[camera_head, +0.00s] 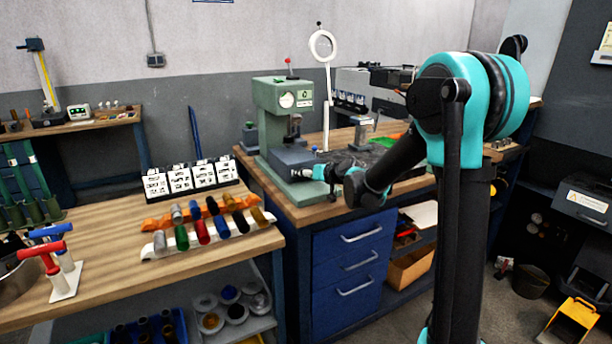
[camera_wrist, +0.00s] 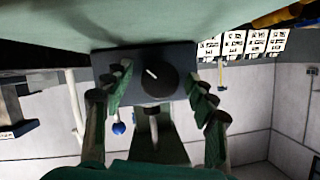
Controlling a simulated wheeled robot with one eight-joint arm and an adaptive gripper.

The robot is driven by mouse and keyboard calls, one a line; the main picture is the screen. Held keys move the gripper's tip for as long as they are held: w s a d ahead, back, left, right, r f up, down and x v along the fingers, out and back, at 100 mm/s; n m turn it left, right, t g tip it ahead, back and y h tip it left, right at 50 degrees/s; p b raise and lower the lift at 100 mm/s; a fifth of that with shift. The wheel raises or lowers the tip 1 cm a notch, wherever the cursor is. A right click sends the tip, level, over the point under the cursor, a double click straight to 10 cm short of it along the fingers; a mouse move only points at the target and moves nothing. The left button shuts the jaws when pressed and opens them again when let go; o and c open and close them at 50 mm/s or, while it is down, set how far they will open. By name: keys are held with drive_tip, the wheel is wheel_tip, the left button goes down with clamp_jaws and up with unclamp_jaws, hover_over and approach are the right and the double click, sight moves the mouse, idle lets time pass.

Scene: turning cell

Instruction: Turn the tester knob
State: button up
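The green tester (camera_head: 272,120) stands on the wooden bench in the head view. A dark grey box (camera_head: 292,157) sits at its front, and my gripper (camera_head: 318,173) is close to that box. In the wrist view, the black round tester knob (camera_wrist: 158,79) with a white pointer line is on the dark box face (camera_wrist: 125,62). My gripper (camera_wrist: 160,92) is open, with one finger on each side of the knob and visible gaps between. I cannot tell how far the fingertips are from the box face. The knob is not clearly visible in the head view.
A white ring-topped stand (camera_head: 326,95) and a small grey press (camera_head: 362,130) stand on the bench behind my gripper. The left table (camera_head: 110,285) holds a rack of coloured handles (camera_head: 215,236) and white label blocks (camera_head: 193,178). Blue drawers (camera_head: 353,258) are below the bench.

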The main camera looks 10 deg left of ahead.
drive_tip(key=v, duration=1.2)
idle(0.7)
idle(0.5)
drive_tip(key=s+d+r+n+h, duration=0.1)
drive_tip(key=s+r+n+h, duration=0.1)
drive_tip(key=s, duration=0.3)
drive_tip(key=shift+t+y, duration=0.3)
drive_tip(key=shift+t, duration=0.1)
drive_tip(key=x, duration=1.7)
drive_tip(key=shift+w+d, duration=0.15)
drive_tip(key=shift+d, duration=0.05)
